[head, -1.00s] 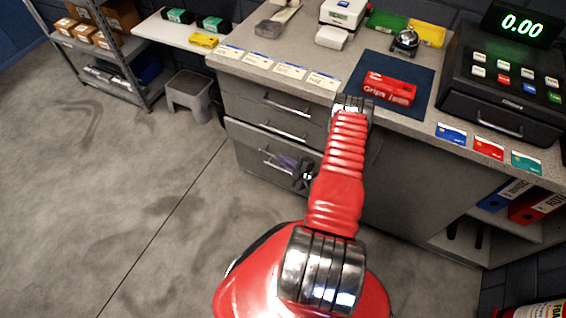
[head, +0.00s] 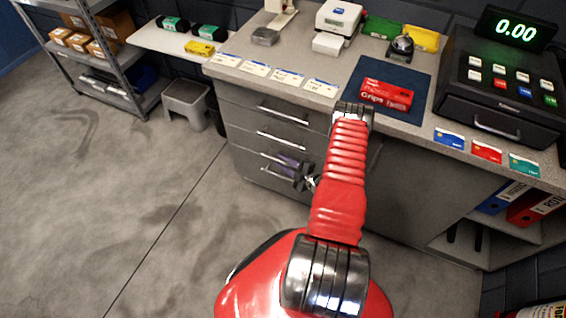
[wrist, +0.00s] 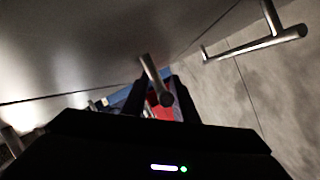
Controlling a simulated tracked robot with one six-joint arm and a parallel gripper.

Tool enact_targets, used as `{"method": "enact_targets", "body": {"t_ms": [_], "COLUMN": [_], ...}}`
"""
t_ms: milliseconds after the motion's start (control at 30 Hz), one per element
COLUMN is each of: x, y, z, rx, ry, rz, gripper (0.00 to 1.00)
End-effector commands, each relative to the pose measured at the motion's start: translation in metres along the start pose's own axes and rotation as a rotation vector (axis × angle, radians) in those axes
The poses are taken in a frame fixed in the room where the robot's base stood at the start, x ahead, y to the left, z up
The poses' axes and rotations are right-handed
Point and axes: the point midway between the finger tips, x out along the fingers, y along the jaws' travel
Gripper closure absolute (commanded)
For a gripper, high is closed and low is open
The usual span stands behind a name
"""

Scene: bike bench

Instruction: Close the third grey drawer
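The grey drawer stack is under the left part of the counter, with several bar handles one above another. The third grey drawer (head: 250,159) looks flush, or nearly so, with the fronts above and below it in the head view. My gripper (head: 303,179) is low in front of the stack, at the right end of the third drawer's handle (head: 278,161). In the wrist view my dark gripper (wrist: 160,97) has its fingers apart. A metal handle bar (wrist: 155,80) shows between or just before them; I cannot tell whether they touch it.
The counter (head: 240,82) above holds a red grips box (head: 386,94) on a dark mat and a cash register (head: 505,85). A grey step stool (head: 187,104) stands left of the drawers. The floor at left is clear.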

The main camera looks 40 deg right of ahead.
Motion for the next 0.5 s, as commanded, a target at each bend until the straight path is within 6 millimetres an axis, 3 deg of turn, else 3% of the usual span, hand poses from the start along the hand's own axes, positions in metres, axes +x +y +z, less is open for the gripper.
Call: {"method": "enact_targets", "body": {"t_ms": [267,500], "x": [-0.002,-0.023], "y": [0.003,0.002], "z": [0.0,0.0], "rx": [-0.003,-0.001], "ry": [0.002,0.001], "rz": [0.004,0.003], "gripper": [0.72,0.72]}}
